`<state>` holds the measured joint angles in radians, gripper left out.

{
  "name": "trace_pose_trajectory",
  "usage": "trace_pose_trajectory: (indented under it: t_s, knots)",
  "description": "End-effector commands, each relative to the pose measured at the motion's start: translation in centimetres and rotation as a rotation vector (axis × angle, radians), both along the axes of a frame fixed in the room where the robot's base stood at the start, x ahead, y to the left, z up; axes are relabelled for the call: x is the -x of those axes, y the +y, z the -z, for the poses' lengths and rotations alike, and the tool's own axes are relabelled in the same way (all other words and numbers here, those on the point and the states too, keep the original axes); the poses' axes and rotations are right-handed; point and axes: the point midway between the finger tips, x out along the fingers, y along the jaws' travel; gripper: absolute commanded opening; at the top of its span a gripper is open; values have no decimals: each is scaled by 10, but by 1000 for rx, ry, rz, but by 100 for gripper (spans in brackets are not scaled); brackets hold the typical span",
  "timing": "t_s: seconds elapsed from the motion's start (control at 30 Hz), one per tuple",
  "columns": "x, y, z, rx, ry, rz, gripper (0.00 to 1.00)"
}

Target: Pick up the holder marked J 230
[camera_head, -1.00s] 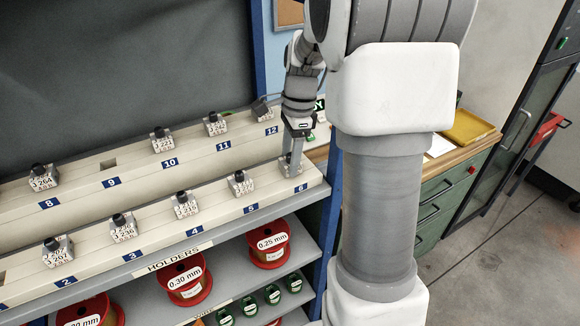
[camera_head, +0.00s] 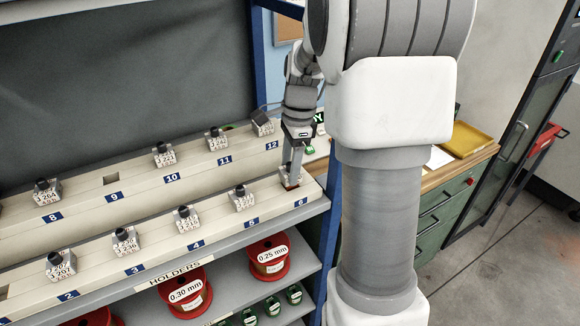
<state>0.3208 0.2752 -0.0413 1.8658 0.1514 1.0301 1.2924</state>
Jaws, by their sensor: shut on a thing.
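My gripper (camera_head: 292,172) points down at place 6, at the right end of the front row. It is shut on a small grey holder (camera_head: 292,184), most of which the fingers hide. The marking on this holder cannot be read here. I cannot tell for sure whether it still sits in its place or is slightly raised. Marking J 230 is not legible on any holder in view.
Beside it, a holder (camera_head: 240,200) stands at place 5. Several more black-topped holders stand along both rows. Place 9 (camera_head: 111,180) is an empty hole. A blue upright (camera_head: 334,190) rises close to the right of my gripper. Wire spools (camera_head: 268,259) sit below.

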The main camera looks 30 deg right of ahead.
Motion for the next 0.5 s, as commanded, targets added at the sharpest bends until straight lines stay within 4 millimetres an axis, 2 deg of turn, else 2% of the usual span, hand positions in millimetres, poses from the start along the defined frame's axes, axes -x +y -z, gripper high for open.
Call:
trace_pose_trajectory:
  t_s: [0.03, 0.17, 0.23, 0.5]
  knots:
    - [-1, 0, -11, 1, -3, 0, 0]
    - [-1, 0, -26, 1, -3, 0, 0]
    - [12, -1, -19, 1, -3, 1, 0]
    - [66, -2, -19, 0, -3, 2, 0]
